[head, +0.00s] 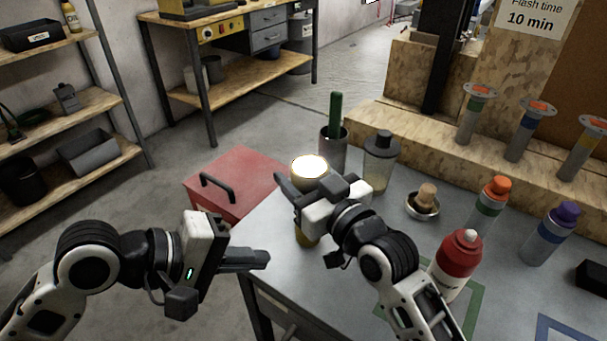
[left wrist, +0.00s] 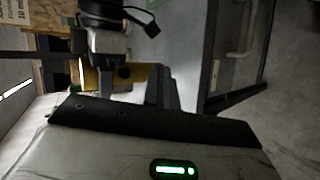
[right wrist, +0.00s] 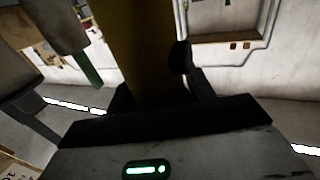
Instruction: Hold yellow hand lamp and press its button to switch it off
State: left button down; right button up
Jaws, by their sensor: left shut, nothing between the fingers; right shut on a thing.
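The yellow hand lamp (head: 306,238) is upright at the table's near left edge, with its round top glowing bright. My right gripper (head: 290,192) is shut around its body and hides much of it. In the left wrist view the lamp (left wrist: 145,78) shows a dark round spot facing me. My left gripper (head: 266,260) is shut and empty, lower left of the lamp and apart from it in the head view.
The grey table (head: 345,280) holds a shaker (head: 381,160), a cup with a green stick (head: 333,150), a red bottle (head: 455,260), and orange-topped (head: 490,205) and purple-topped (head: 550,235) bottles. A red toolbox (head: 240,175) stands behind.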

pick_arm(q)
jog(key=w+d, duration=0.4)
jog(key=w, duration=0.3)
pick_arm(e)
jog(key=shift+f, duration=0.1)
pick_arm(q)
jog(key=shift+w, duration=0.2)
dwell(1.8)
jog(key=shift+w+d, duration=0.2)
jog(key=shift+w, duration=0.15)
dwell(0.4)
jog(key=shift+s+a, duration=0.25)
jog(key=shift+s, duration=0.25)
jog(key=s+a, duration=0.2)
jog(key=s, duration=0.1)
jog(key=s+a, duration=0.1)
jog(key=s, duration=0.1)
jog(key=shift+s, duration=0.1)
dwell(0.4)
